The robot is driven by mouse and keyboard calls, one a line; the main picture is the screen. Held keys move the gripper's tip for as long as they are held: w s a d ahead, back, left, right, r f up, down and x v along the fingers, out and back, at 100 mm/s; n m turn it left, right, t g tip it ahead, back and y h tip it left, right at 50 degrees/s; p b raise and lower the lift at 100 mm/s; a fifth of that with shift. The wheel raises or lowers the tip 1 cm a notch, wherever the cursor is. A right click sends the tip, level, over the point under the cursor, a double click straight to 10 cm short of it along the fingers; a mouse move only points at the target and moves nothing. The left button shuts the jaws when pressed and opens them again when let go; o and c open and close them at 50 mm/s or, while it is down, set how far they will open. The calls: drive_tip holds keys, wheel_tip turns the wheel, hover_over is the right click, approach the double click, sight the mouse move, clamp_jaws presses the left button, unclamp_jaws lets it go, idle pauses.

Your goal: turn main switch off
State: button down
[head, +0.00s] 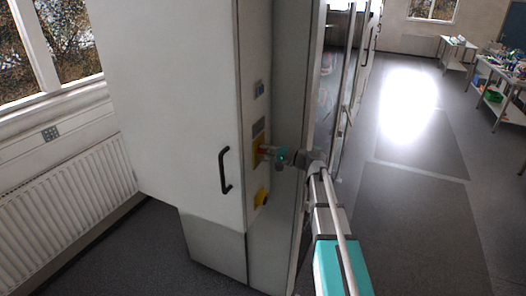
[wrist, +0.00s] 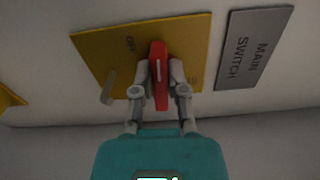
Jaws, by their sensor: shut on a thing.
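The main switch is a red handle (wrist: 158,75) on a yellow plate (wrist: 118,42) set in the cabinet's side. The plate carries the marking OFF near its upper middle in the wrist view. My gripper (wrist: 162,84) is shut on the red handle, one finger on each side. The handle's white line runs lengthwise, upright in the wrist view. A grey label (wrist: 254,47) reading MAIN SWITCH is beside the plate. In the head view my gripper (head: 268,153) reaches the yellow plate (head: 258,158) from the right, and the handle is mostly hidden.
The tall white cabinet (head: 170,90) has a black door handle (head: 225,170). A second yellow fixture (head: 261,196) sits below the switch. A radiator (head: 70,195) is at the left wall. Floor (head: 415,215) is clear to the right, with tables (head: 500,85) farther back.

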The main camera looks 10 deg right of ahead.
drive_tip(key=shift+d+f+n, duration=0.1)
drive_tip(key=shift+n, duration=0.5)
drive_tip(key=c, duration=0.7)
unclamp_jaws()
drive_tip(key=shift+d, duration=0.1)
drive_tip(key=shift+o, duration=0.2)
drive_tip(key=v, duration=1.2)
